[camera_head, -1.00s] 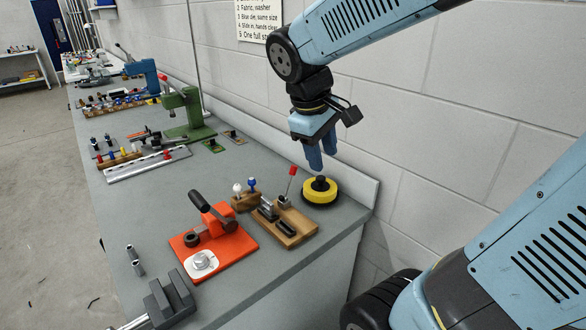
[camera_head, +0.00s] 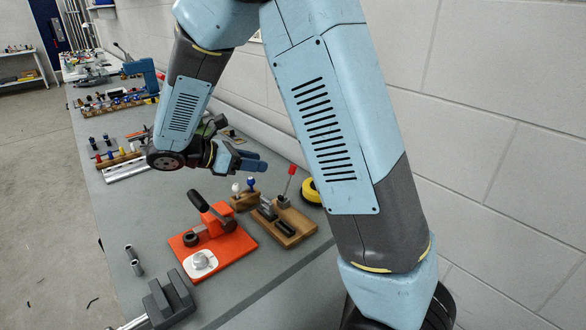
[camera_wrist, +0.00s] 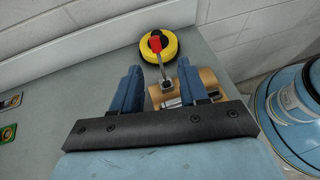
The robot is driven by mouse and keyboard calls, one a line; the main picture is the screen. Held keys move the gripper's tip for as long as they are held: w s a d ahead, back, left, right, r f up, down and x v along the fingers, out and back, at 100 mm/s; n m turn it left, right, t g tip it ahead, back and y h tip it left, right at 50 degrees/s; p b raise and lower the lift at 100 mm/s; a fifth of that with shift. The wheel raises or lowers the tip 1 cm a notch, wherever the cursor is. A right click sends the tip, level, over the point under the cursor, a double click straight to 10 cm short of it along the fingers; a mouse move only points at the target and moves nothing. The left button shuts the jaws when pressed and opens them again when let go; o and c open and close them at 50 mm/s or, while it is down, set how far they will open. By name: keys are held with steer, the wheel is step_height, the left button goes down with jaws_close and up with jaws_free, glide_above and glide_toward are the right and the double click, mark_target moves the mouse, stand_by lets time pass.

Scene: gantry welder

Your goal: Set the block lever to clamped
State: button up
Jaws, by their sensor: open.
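The block lever (camera_head: 288,184) is a thin metal rod with a red tip. It rises from the far end of a wooden block (camera_head: 306,224) that carries dark metal parts. In the head view the lever stands nearly upright, leaning slightly right at the top. My gripper (camera_head: 262,162) is to the left of the red tip, fingers pointing right toward it. In the wrist view my gripper (camera_wrist: 158,70) is open and empty, and the lever (camera_wrist: 161,62) shows between the fingers, apart from both. The wooden block (camera_wrist: 207,78) is partly hidden behind the gripper.
A yellow and black round pad (camera_head: 311,191) stands behind the block, partly hidden by my arm. A small wooden rack with white and blue knobs (camera_head: 244,200) and an orange toggle press (camera_head: 232,246) are to the left. A wall (camera_head: 480,130) bounds the bench at the right.

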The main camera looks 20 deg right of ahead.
mark_target(292, 167)
steer(key=shift+n+h, duration=0.3)
steer(key=shift+n, duration=0.1)
steer(key=x, duration=0.9)
steer(key=w+f+x, duration=0.1)
steer(key=x, duration=0.3)
steer(key=shift+a, duration=0.15)
jaws_close()
steer(key=shift+w, duration=0.1)
